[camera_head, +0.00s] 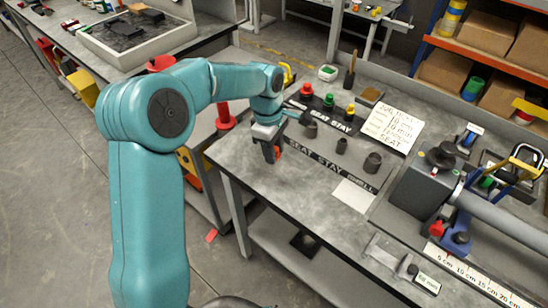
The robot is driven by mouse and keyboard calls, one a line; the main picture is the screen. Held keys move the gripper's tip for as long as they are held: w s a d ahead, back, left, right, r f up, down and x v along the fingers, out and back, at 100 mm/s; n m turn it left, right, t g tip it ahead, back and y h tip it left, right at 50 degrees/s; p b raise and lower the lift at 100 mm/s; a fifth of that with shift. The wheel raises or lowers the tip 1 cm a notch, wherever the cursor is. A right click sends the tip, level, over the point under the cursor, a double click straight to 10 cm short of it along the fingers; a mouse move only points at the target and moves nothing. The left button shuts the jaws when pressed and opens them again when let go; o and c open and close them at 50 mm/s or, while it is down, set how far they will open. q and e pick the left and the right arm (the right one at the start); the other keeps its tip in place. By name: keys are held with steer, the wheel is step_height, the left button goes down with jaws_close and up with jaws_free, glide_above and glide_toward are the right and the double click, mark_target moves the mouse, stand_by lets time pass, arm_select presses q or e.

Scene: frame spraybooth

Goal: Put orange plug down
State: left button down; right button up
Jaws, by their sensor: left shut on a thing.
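My left gripper (271,153) points down over the front left part of the grey workbench (240,160). It is shut on the orange plug (279,153), of which only a small part shows beside the fingers. I cannot tell whether the plug touches the bench or the dark strip (325,170) lettered "SEAT STAY" just right of it. Dark grey cylinders (372,162) stand behind that strip. Behind them, a second dark strip (330,117) has a red plug (306,90), a green plug (328,100) and a yellow plug (349,110). My right gripper is out of view.
A handwritten card (391,126) and a blank white sheet (353,195) lie on the bench. A vise-like grey device (425,185) and a ruler strip (475,278) take up the right side. Shelves with cardboard boxes (475,38) stand at the back right.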

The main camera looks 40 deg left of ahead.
arm_select(q)
step_height(320, 180, down, 3)
steer(key=shift+d+r, duration=0.1)
steer(key=shift+r, duration=0.05)
steer(key=shift+f, duration=0.35)
steer(key=shift+f, duration=0.1)
steer(key=c, duration=0.7)
jaws_free()
